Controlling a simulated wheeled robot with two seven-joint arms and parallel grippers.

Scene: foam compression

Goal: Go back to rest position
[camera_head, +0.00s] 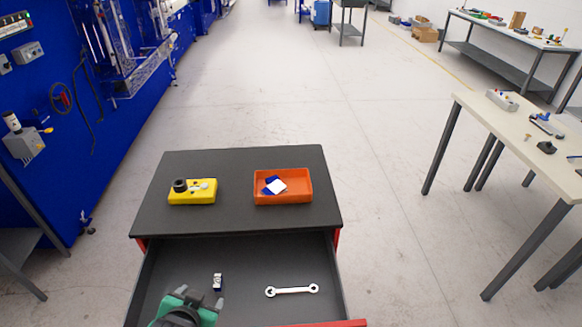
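On the cart top, a yellow block (203,197) with a black round knob and small light parts sits at the left. An orange tray (297,196) at the right holds a blue and white piece (275,186). In the drawer lie a silver wrench (292,290) and a small metal piece (218,282).
A blue machine wall (50,110) runs along the left. A light worktable (530,125) with several small devices stands at the right, and another bench (515,45) is behind it. The floor (290,85) beyond the cart is clear.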

